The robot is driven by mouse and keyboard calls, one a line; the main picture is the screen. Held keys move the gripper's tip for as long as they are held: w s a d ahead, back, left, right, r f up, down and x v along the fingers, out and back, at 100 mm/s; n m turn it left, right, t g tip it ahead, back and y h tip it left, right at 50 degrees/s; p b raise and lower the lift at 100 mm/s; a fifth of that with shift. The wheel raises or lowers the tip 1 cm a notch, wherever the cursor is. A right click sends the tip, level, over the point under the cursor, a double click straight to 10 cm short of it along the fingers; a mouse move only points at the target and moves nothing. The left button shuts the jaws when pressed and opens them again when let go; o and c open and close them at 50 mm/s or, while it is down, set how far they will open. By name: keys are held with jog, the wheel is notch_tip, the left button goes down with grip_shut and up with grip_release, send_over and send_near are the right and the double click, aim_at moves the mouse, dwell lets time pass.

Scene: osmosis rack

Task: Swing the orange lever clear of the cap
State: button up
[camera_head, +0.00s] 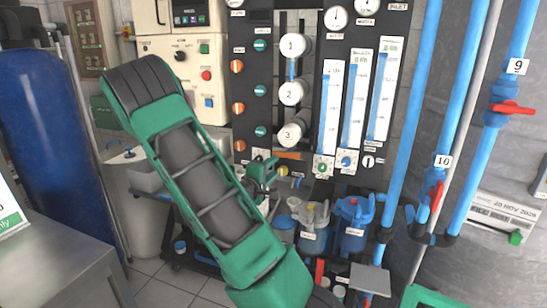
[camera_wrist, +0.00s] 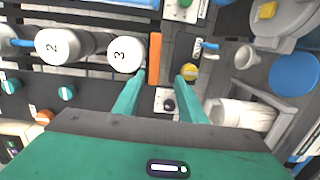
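The orange lever (camera_wrist: 155,58) is a short flat bar beside the white round cap marked 3 (camera_wrist: 126,54) in the wrist view. In the head view the lever (camera_head: 288,155) lies roughly level, just under cap 3 (camera_head: 292,134). Whether it touches the cap I cannot tell. My gripper (camera_wrist: 158,84) is open, with its two green fingers apart. The lever's near end shows between the fingertips in the picture; the depth gap is unclear and no grip shows. In the head view I cannot make out the fingers clearly.
Cap 2 (camera_head: 292,93) and cap 1 (camera_head: 295,45) sit above cap 3. A yellow knob (camera_wrist: 189,72) is close to my right finger. Flow gauges (camera_head: 354,100) stand right of the caps.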

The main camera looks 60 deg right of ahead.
aim_at(276, 154)
jog(key=shift+n+t, duration=0.7)
jog(key=shift+n, duration=0.1)
jog(key=x, duration=0.3)
jog(key=w+x, duration=0.1)
jog(key=x, duration=0.3)
jog(key=w+x, duration=0.1)
jog(key=x, duration=0.2)
jog(key=shift+w+d+r, duration=0.1)
jog(key=shift+r, duration=0.15)
grip_shut()
